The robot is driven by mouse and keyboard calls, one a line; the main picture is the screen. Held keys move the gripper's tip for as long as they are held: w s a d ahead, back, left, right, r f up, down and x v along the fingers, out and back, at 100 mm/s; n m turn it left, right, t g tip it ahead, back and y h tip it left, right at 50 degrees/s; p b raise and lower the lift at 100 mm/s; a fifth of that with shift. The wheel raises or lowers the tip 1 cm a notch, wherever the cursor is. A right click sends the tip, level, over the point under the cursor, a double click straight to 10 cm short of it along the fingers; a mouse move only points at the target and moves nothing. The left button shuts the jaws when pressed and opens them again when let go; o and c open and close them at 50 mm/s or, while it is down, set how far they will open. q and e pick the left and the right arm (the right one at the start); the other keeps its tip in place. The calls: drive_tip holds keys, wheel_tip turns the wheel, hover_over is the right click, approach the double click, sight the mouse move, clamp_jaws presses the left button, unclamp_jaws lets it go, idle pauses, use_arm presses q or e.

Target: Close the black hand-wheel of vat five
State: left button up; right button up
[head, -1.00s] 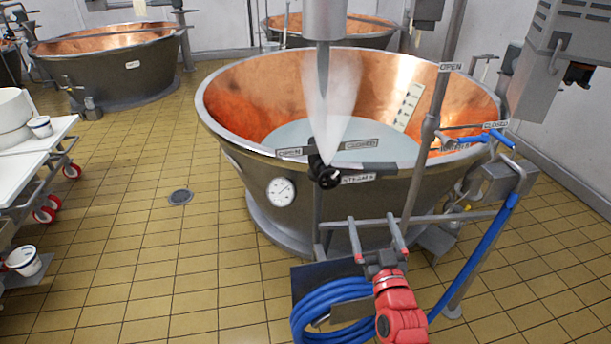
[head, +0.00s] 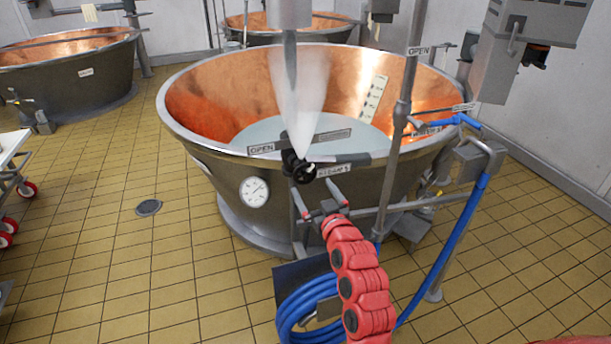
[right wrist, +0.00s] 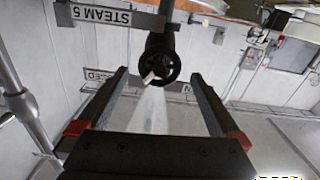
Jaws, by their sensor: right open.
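The black hand-wheel (head: 304,172) sits on a valve at the front rim of the near copper vat (head: 190,110). A STEAM label (head: 334,170) is beside it, and the right wrist view reads STEAM 5 (right wrist: 101,14). White steam (head: 299,95) shows above the wheel. My right gripper (head: 313,184) is open and empty, just below and in front of the wheel. In the right wrist view the hand-wheel (right wrist: 162,58) appears between the two fingertips (right wrist: 159,76) and beyond them; contact cannot be made out. My left gripper is not in view.
An OPEN sign (head: 262,149) is left of the wheel. A vertical pipe (head: 397,140) and a blue-handled valve (head: 455,121) stand to the right. A coiled blue hose (head: 300,312) hangs below.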

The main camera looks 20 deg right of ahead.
sight(305, 178)
drive_tip(key=w, duration=0.5)
drive_tip(key=shift+w+a+r+p, duration=0.1)
drive_tip(key=shift+w+p, duration=0.15)
drive_tip(key=shift+p, duration=0.05)
drive_tip(key=shift+w+f, duration=0.2)
drive_tip(key=shift+w, duration=0.3)
drive_tip(key=c, duration=1.2)
drive_tip(key=shift+o, duration=0.2)
drive_tip(key=shift+m, duration=0.8)
drive_tip(key=m, duration=0.3)
drive_tip(key=shift+a+r, duration=0.15)
